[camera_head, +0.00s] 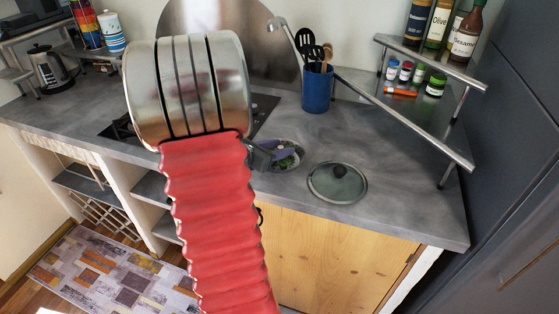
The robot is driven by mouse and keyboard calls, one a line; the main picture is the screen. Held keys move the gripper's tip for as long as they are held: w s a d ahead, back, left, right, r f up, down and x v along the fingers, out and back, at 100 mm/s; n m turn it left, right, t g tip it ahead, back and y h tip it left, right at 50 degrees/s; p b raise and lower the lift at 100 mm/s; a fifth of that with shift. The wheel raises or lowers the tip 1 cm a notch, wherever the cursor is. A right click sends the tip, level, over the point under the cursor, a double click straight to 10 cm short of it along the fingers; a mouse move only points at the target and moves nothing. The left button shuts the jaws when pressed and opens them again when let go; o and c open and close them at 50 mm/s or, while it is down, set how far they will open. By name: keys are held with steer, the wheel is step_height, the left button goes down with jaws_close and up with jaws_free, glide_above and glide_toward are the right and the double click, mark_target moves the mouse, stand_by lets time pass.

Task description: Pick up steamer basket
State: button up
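A round, shallow metal-rimmed dish (292,160) sits on the grey counter, just right of my red ribbed arm. It has purple and green inside and may be the steamer basket, but it is too small and too covered to be sure. My arm's large metal and red links fill the left middle of the view. A dark grey part that looks like my gripper (261,156) shows from behind the arm, at the dish's left edge. The rest of it is hidden. I cannot tell whether it is open or shut, or whether it touches the dish.
A glass lid (338,183) with a dark knob lies right of the dish. A blue utensil holder (317,88) stands behind. A metal rack (431,98) with bottles and jars occupies the right back. A dark hob (263,108) is partly hidden. The counter's right front is clear.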

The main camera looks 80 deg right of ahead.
steer(key=shift+s+d+f, duration=0.2)
steer(key=shift+d, duration=0.1)
steer(key=shift+c, duration=0.3)
jaws_close()
stand_by(0.3)
